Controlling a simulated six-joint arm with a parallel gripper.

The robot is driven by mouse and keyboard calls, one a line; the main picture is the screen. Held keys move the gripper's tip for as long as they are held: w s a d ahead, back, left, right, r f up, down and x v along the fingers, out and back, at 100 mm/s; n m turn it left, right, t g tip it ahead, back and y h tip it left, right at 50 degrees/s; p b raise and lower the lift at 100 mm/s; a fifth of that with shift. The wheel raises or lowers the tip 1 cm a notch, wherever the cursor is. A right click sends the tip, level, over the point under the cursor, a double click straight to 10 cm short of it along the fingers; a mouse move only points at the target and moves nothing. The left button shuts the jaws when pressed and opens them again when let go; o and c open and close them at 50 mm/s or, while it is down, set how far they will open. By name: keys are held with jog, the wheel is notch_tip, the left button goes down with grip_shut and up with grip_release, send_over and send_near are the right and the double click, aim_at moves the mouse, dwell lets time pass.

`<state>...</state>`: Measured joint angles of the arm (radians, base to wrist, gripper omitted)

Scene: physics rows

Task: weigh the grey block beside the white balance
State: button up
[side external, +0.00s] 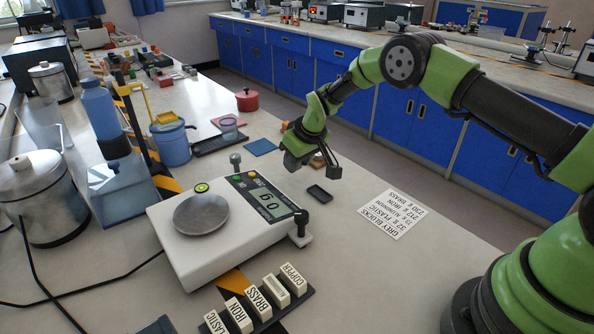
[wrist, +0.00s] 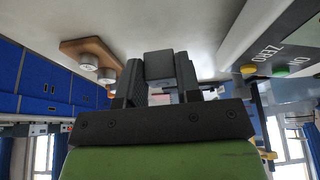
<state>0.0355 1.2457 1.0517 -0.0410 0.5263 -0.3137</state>
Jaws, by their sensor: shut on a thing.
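The white balance (side external: 165,245) stands on the bench in the side view, with a round grey pan (side external: 201,214) that looks empty. Its display (side external: 270,205) is lit, but I cannot read the digits surely. My gripper (side external: 294,160) is beyond the balance and to its right, apart from the pan. In the wrist view a grey block (wrist: 159,66) sits between the two dark fingers, and my gripper is shut on it. In the side view the block is hard to tell from the fingers. A corner of the balance (wrist: 285,40) shows at right in the wrist view.
A small dark tray (side external: 319,195) lies right of the balance, near a printed grey-blocks card (side external: 392,213). A rack of labelled tiles (side external: 262,302) stands in front. A wooden base with metal weights (wrist: 90,58) is close to my gripper. Blue containers (side external: 172,140) stand behind the balance.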

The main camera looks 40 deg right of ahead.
notch_tip(320, 180, up, 5)
jog(key=shift+r, duration=0.15)
jog(key=a+r, duration=0.1)
jog(key=a, duration=0.3)
jog(key=a+r, duration=0.1)
jog(key=a, duration=0.3)
jog(key=a+r, duration=0.1)
jog(key=a, duration=0.4)
jog(key=shift+s+r, duration=0.2)
jog(key=shift+s, duration=0.2)
notch_tip(320, 180, up, 2)
send_over(201, 212)
jog(key=s, duration=0.1)
jog(key=shift+s+r+m, duration=0.15)
jog(key=shift+s+m, duration=0.05)
jog(key=shift+m, duration=0.2)
jog(key=shift+f, duration=3)
jog(key=shift+f, duration=0.4)
